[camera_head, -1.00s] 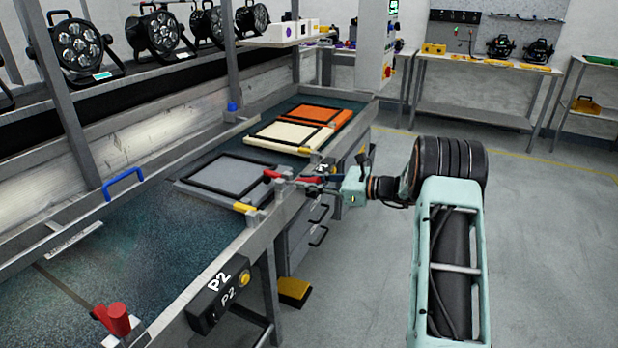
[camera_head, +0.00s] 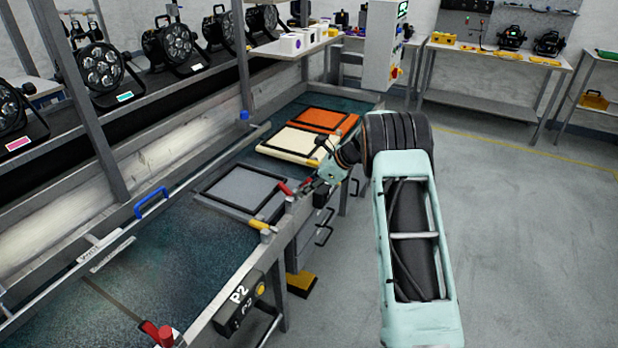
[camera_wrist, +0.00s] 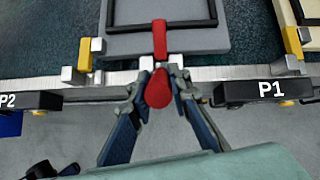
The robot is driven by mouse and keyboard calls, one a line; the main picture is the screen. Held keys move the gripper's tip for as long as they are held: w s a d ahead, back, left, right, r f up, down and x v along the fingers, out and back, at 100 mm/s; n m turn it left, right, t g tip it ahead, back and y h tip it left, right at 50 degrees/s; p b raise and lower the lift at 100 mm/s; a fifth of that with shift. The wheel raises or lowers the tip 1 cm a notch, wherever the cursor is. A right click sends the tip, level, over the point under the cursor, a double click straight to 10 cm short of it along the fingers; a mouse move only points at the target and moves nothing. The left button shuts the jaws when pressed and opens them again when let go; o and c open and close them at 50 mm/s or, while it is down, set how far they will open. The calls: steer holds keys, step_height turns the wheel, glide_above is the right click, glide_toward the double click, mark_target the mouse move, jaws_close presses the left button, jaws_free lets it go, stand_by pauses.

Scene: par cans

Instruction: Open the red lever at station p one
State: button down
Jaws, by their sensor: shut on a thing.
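The red lever (camera_wrist: 160,42) stands at the front rail of the bench, in the middle of the wrist view, between the P2 label (camera_wrist: 12,101) and the P1 label (camera_wrist: 270,90). Its rounded red end (camera_wrist: 159,88) lies between the fingertips of my gripper (camera_wrist: 159,92), which is shut on it. In the head view the lever (camera_head: 285,188) shows at the bench's front edge beside a grey panel with a black frame (camera_head: 243,188). My gripper (camera_head: 308,187) is at it there, partly hidden by my wrist.
Yellow levers stand to the left (camera_wrist: 84,54) and right (camera_wrist: 292,42) of the red one. A cream panel (camera_head: 290,143) and an orange panel (camera_head: 322,119) lie farther along the bench. The floor right of my arm is clear.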

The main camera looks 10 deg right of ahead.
steer(key=r+g+h+p, duration=0.1)
steer(key=p, duration=0.1)
steer(key=shift+w+a+p, duration=0.35)
steer(key=shift+a, duration=0.05)
steer(key=shift+w+a+h+p, duration=0.2)
steer(key=shift+h+p, duration=0.3)
steer(key=shift+p, duration=0.2)
steer(key=shift+f+g, duration=0.1)
steer(key=shift+g, duration=0.2)
steer(key=c, duration=1.8)
jaws_free()
steer(key=v, duration=1.2)
steer(key=shift+s+a, duration=0.1)
